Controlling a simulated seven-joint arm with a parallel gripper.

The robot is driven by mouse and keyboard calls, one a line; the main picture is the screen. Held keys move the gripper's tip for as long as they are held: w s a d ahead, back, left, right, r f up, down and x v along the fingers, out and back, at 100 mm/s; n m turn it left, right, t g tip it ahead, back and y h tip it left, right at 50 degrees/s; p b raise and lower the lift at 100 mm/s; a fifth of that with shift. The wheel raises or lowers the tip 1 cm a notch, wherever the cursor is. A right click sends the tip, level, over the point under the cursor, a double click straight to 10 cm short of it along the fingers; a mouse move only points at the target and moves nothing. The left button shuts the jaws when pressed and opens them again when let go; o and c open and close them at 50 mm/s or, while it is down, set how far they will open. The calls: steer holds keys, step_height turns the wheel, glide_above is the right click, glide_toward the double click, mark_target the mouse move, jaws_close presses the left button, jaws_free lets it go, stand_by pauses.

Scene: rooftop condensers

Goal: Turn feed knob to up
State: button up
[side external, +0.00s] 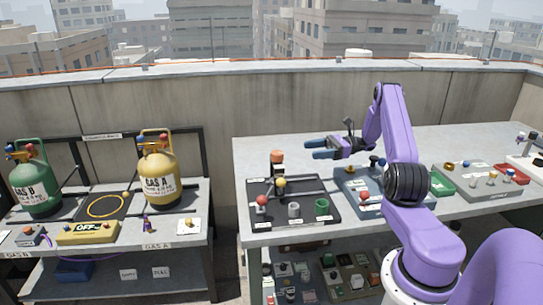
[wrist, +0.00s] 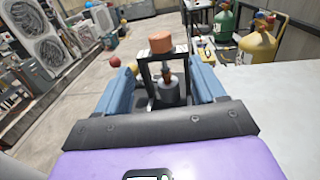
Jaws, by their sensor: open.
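My gripper (side external: 312,149) is open above the work table, its blue fingers pointing left. An orange-topped fixture (side external: 277,157) on a black stand rises from the dark panel (side external: 262,214), left of the fingertips. In the wrist view my gripper (wrist: 158,72) has its fingers spread, with the orange cap (wrist: 160,42) ahead between them in the picture. No contact is visible. I cannot read which one is the feed knob.
A blue-grey panel (side external: 352,184) with knobs lies under my arm, and a green tray (side external: 440,181) is further right. A separate bench on the left holds a green gas cylinder (side external: 34,187) and a yellow one (side external: 159,173). A concrete parapet (side external: 215,110) runs behind.

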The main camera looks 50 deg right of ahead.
mark_target(277, 156)
steer(key=x, duration=1.5)
steer(key=shift+w+a, duration=0.2)
steer(key=shift+a, duration=0.05)
steer(key=c, duration=1)
steer(key=shift+o, duration=0.2)
